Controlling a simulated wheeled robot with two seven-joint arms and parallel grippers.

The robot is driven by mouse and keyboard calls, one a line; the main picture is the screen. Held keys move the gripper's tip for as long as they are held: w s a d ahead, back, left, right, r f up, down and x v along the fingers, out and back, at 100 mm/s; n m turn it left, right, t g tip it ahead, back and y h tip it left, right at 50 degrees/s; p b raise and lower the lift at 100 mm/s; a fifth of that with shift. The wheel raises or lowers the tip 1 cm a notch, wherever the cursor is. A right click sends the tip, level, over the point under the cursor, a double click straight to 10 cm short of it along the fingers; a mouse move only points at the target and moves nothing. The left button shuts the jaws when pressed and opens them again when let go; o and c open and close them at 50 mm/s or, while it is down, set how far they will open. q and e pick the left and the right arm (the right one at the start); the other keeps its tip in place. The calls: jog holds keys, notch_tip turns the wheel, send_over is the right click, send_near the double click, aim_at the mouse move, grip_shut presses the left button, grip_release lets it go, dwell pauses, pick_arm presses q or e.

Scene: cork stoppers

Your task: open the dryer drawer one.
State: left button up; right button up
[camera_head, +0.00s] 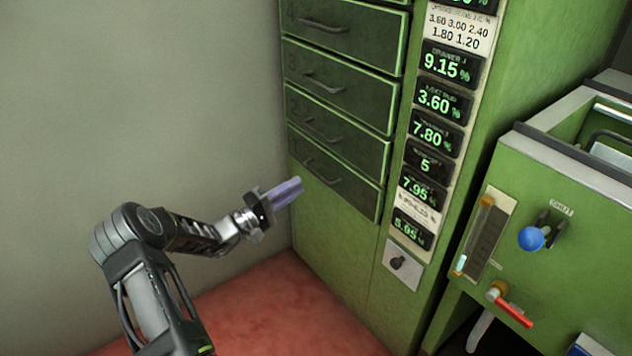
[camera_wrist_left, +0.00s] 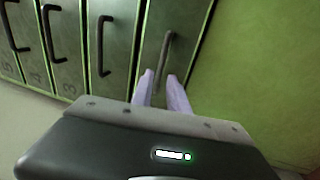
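The dryer's green drawers are stacked at the upper middle of the head view. The lowest drawer (camera_head: 352,196) looks shut, flush with the front; I take it for drawer one, though its label is hard to read. It has a dark bar handle (camera_head: 322,172). My left gripper (camera_head: 299,184) has pale purple fingers and is in front of this drawer's lower left part. In the left wrist view its fingers (camera_wrist_left: 162,82) are apart and empty. The handle (camera_wrist_left: 168,48) there lies ahead, its near end between the fingers in the picture; contact cannot be told. My right gripper is out of view.
Several shut drawers (camera_head: 338,75) are above the lowest one. A panel of number displays (camera_head: 436,135) is to their right. A green machine with a blue knob (camera_head: 531,239) and a red lever (camera_head: 515,311) stands at right. A bare wall (camera_head: 130,90) is at left.

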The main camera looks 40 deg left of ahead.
aim_at(316, 174)
pick_arm(q)
jog(key=b+x, duration=0.2)
jog(key=x, duration=0.6)
jog(key=shift+f, duration=0.15)
jog(key=shift+c, duration=0.2)
grip_shut()
jog(key=shift+d, duration=0.1)
dwell(1.1)
